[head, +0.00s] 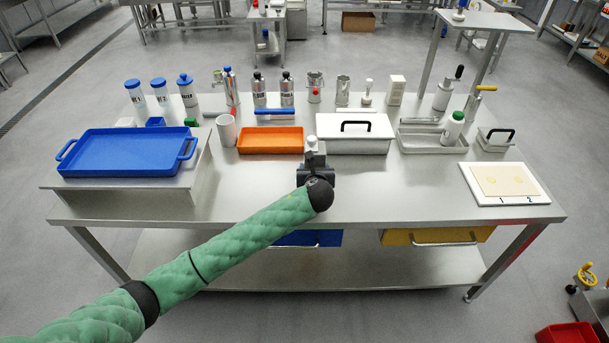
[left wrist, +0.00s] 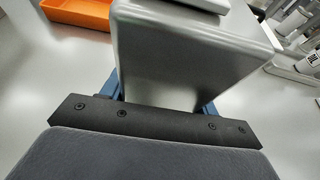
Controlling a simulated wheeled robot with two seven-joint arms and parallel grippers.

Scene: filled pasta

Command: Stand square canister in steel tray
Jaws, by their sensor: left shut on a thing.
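The square canister (left wrist: 185,60) is grey metal with a lid and fills much of the left wrist view. My left gripper (head: 316,168) is shut on it, with a blue finger on each side. In the head view, the canister (head: 315,158) shows small above the gripper, in front of the white lidded box. The steel tray (head: 428,146) is a shallow grey tray on the table to the right. A white bottle with a green cap (head: 452,128) stands at its right end. The held canister is left of the tray, apart from it. My right gripper is not in view.
A white box with a black handle (head: 352,146) stands between gripper and tray. An orange tray (head: 270,150) and blue tray (head: 130,172) are left. Several bottles and canisters line the back. A white board (head: 540,195) lies at right. The table front is clear.

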